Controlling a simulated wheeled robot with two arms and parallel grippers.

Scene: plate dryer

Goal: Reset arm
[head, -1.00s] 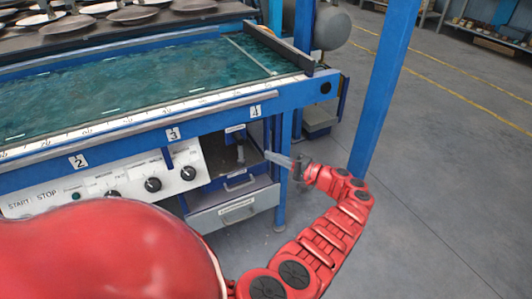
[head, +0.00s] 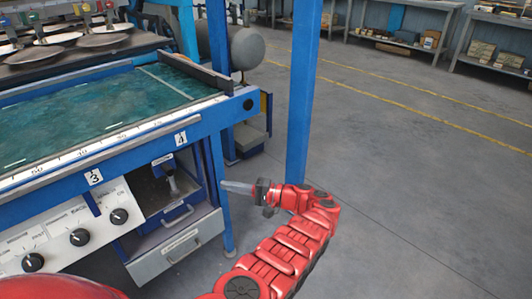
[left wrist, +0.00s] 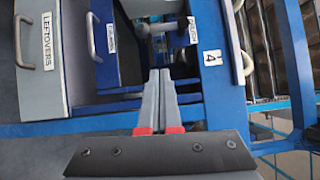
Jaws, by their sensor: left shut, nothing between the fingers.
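My left gripper (head: 226,185) is at the end of my red arm, to the right of the blue machine's lower compartment. Its two grey fingers are shut together with nothing between them. In the left wrist view the shut fingers (left wrist: 158,82) point toward the machine's front, near a grey lever (left wrist: 158,29) and the number 4 label (left wrist: 212,57). My right gripper is in neither view.
The blue machine has a green glassy top (head: 85,110), a control panel (head: 75,232) with black knobs and a grey drawer (head: 178,245). A blue post (head: 304,90) stands behind my arm. Grey floor (head: 420,190) is open on the right; shelves line the back.

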